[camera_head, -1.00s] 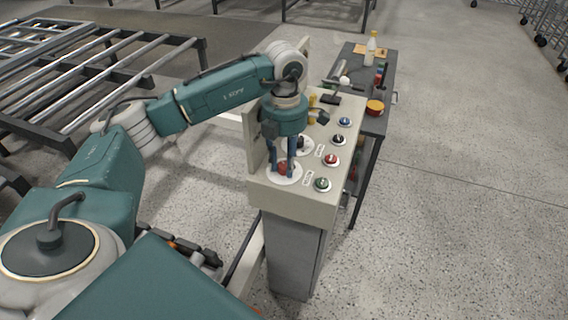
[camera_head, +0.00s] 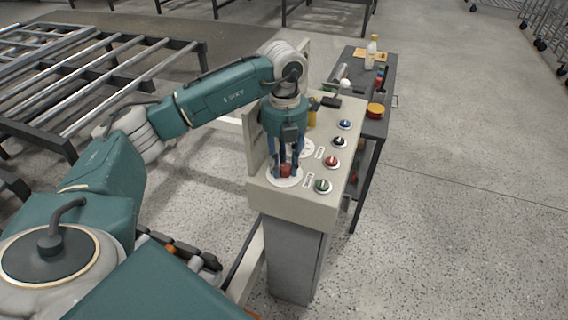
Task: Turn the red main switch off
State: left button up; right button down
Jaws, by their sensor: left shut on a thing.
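The red main switch (camera_head: 285,171) sits on a round white plate at the front left of the control panel's top. My left gripper (camera_head: 286,168) points down over it, with its two blue-grey fingers on either side of the red knob. It is shut on the knob, and the fingers hide part of it. The control panel (camera_head: 300,205) is a beige box on a grey pedestal. My right gripper does not show in the view.
Several small knobs stand along the panel's right side: green (camera_head: 323,186), red (camera_head: 331,161), black (camera_head: 339,141) and blue (camera_head: 345,124). A dark table (camera_head: 375,128) with a bottle (camera_head: 371,50) stands behind. A roller conveyor (camera_head: 95,75) lies at left. The floor at right is clear.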

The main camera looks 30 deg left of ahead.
aim_at(286, 164)
pick_arm(q)
jog(key=shift+w+r, duration=0.3)
jog(key=shift+r, duration=0.05)
jog(key=shift+c, duration=0.2)
jog(key=o, duration=0.9)
jog(key=shift+o, duration=1.3)
jog(key=shift+f, duration=0.25)
notch_tip(286, 164, up, 12)
